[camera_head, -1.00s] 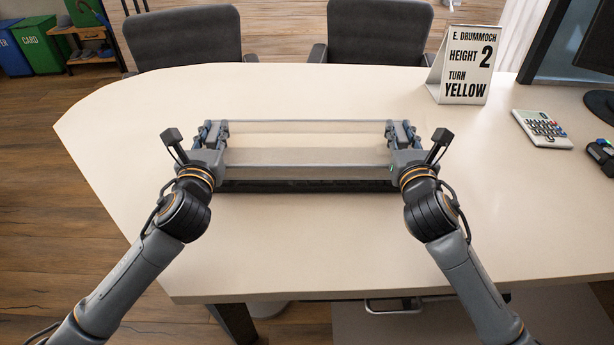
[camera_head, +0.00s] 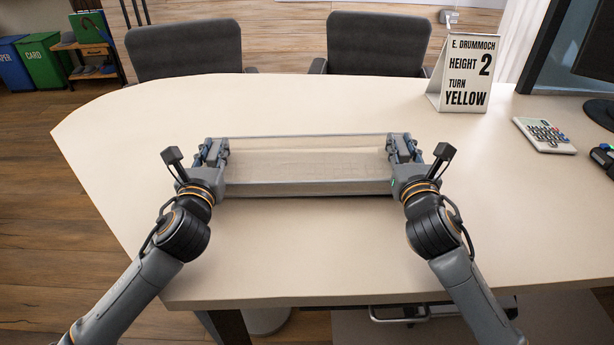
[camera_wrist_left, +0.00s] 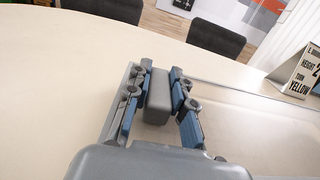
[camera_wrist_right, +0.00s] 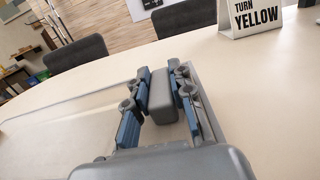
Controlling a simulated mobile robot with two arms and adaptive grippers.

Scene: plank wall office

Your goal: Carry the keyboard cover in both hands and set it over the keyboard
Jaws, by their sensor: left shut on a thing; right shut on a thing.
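The keyboard cover (camera_head: 306,188) is a long, clear, box-like lid with grey ends. It lies level across the middle of the desk in the head view. My left gripper (camera_head: 213,151) is shut on the grey grip at its left end, which shows in the left wrist view (camera_wrist_left: 158,97). My right gripper (camera_head: 402,149) is shut on the right grip, which shows in the right wrist view (camera_wrist_right: 162,95). The keyboard is not clearly seen; only a thin dark line shows along the cover's near lower edge. I cannot tell whether the cover touches the desk.
The pale desk (camera_head: 320,250) is clear in front of and behind the cover. A sign (camera_head: 464,74) stands at the back right, with a calculator (camera_head: 544,135) at the right. Two dark chairs (camera_head: 184,48) (camera_head: 378,45) stand behind the desk.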

